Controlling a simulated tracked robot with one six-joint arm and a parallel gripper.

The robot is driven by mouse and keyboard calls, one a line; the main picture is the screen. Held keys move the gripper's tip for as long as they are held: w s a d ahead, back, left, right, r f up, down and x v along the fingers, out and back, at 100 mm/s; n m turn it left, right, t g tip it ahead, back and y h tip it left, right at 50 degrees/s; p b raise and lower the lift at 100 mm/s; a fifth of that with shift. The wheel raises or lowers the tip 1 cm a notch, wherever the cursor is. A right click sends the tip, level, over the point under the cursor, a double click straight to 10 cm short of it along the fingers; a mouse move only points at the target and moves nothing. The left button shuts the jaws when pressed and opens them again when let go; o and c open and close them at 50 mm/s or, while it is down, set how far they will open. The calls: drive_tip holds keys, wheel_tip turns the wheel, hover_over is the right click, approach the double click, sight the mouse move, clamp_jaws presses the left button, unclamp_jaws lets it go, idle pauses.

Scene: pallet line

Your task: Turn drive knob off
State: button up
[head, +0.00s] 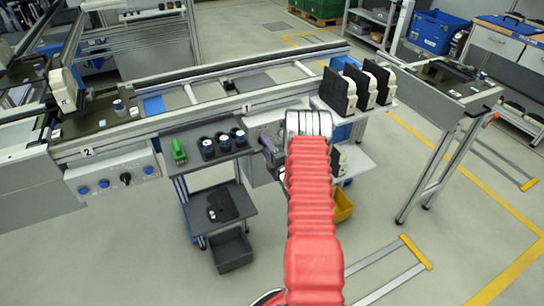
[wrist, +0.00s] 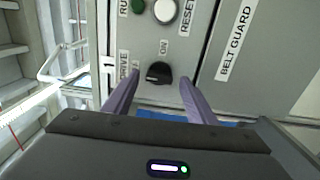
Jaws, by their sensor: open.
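The drive knob (wrist: 158,72) is a black rotary knob on a grey control panel in the wrist view. "ON" is printed above it and "DRIVE" to its left, with another label there partly covered by a finger. I cannot tell clearly which way its pointer faces. My gripper (wrist: 159,92) is open, its two purple fingers on either side below the knob, with the knob showing in the gap between the tips. I see no contact. In the head view my gripper (head: 271,157) is at the front panel of the line; the knob is not discernible there.
A green button (wrist: 137,5) and a white reset button (wrist: 165,11) sit above the knob. A "BELT GUARD" cover (wrist: 265,70) is on the right. In the head view a dark cart (head: 212,150) with cups stands left of my gripper, and a yellow bin (head: 343,205) lies right.

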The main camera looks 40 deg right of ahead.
drive_tip(key=v, duration=1.3)
drive_tip(key=shift+s+a, duration=0.15)
drive_tip(key=shift+s, duration=0.1)
